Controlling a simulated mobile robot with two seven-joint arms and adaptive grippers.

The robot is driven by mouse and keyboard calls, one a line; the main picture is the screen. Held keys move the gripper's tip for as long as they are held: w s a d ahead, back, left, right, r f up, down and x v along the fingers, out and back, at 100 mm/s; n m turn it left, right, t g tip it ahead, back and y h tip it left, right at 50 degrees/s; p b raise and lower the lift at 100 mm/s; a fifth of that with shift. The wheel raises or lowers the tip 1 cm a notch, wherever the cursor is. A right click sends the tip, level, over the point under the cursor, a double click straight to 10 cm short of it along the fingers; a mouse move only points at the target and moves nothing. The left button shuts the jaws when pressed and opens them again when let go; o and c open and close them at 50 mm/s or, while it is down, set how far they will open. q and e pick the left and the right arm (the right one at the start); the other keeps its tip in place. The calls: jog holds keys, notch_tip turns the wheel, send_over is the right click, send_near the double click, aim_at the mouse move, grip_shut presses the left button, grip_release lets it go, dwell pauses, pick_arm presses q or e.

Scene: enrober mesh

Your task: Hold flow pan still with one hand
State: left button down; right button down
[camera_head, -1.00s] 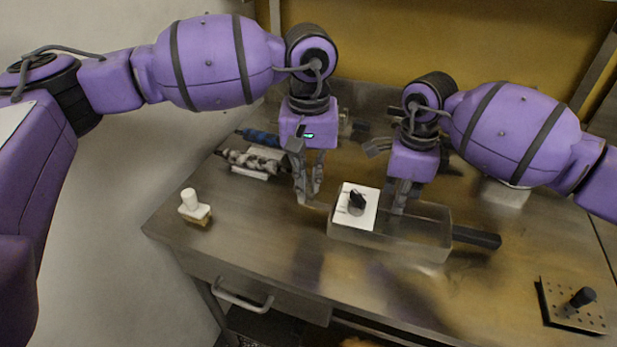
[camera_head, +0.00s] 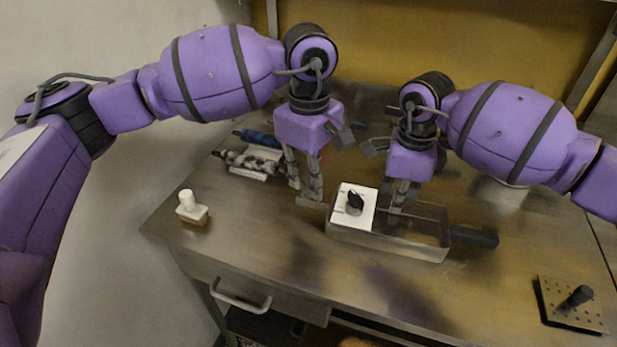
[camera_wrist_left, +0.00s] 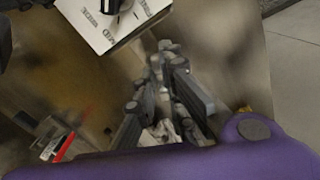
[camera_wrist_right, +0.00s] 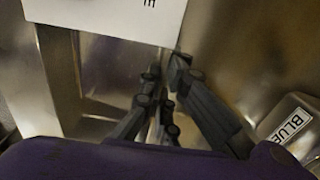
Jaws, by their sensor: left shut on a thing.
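The flow pan is a clear-to-metallic rectangular pan (camera_head: 420,250) on the steel table, with a black handle (camera_head: 474,238) at its right end. A white plate (camera_head: 345,215) with a black knob (camera_head: 355,203) sits over its left part; the plate also shows in the left wrist view (camera_wrist_left: 92,25). My left gripper (camera_head: 309,199) is low at the pan's left end, shut on a small grey tab there. My right gripper (camera_head: 397,208) points down at the pan's far wall, fingers close together; whether they hold the rim is unclear.
A white-topped block (camera_head: 191,208) stands at the table's left edge. A perforated plate with a black peg (camera_head: 573,305) is at the right front. The table's front middle is clear.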

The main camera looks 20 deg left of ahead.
aim_at(309, 183)
pick_arm(q)
jog(key=shift+w+n, duration=0.1)
jog(key=shift+n, duration=1.9)
jog(key=c, duration=1.8)
grip_release()
jog(key=shift+c, duration=0.2)
jog(key=shift+r, duration=0.1)
notch_tip(309, 183, up, 12)
pick_arm(e)
jog(key=c, duration=2.5)
grip_release()
jog(key=o, duration=0.6)
